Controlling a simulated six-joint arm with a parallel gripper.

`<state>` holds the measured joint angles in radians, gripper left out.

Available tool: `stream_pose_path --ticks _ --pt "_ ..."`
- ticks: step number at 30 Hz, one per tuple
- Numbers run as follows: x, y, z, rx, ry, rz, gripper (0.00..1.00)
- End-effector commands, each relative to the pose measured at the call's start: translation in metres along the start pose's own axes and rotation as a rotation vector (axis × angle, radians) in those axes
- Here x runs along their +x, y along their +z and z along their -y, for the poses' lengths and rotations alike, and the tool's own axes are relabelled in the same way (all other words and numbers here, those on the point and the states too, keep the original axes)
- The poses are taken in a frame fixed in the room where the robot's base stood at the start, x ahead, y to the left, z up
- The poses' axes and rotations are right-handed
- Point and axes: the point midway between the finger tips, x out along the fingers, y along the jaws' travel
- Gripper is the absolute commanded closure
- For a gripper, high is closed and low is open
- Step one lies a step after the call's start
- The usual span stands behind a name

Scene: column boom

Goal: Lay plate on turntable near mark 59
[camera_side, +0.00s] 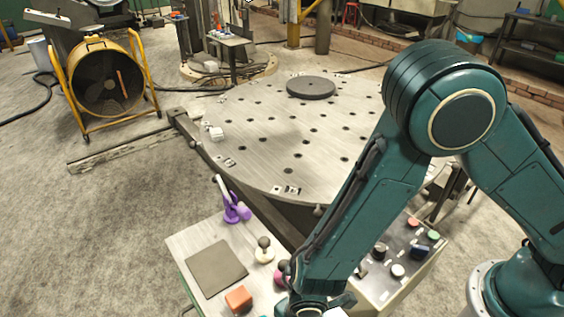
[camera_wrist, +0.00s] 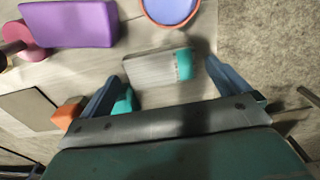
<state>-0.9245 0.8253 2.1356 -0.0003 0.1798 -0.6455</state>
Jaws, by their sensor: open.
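The turntable (camera_side: 275,125) is a large round grey metal disc with several dark holes, in the middle of the side view. Small white tags (camera_side: 288,190) sit along its near rim; their numbers are too small to read. A flat grey metal piece with a teal end (camera_wrist: 155,68), which looks like the plate, lies on the bench in the wrist view. My gripper (camera_wrist: 163,65) is open, with one blue finger on either side of this piece; I cannot tell whether they touch it. In the side view the gripper is mostly cut off at the bottom edge.
A dark round disc (camera_side: 311,87) lies on the turntable's far part, and a small white block (camera_side: 215,133) near its left rim. The bench holds a dark square pad (camera_side: 216,268), an orange block (camera_side: 238,299) and a purple object (camera_side: 236,209). A yellow fan (camera_side: 103,80) stands at left.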

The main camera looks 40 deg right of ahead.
Motion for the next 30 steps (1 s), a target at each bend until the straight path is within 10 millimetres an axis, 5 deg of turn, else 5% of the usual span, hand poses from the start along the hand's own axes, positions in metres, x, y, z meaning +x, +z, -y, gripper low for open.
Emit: stream_pose_path --ticks 21,30 --pt "0.0110 0.0001 0.0001 0.000 0.000 -0.001 0.00" --pt "0.0109 0.0001 0.0001 0.000 0.000 -0.001 0.58"
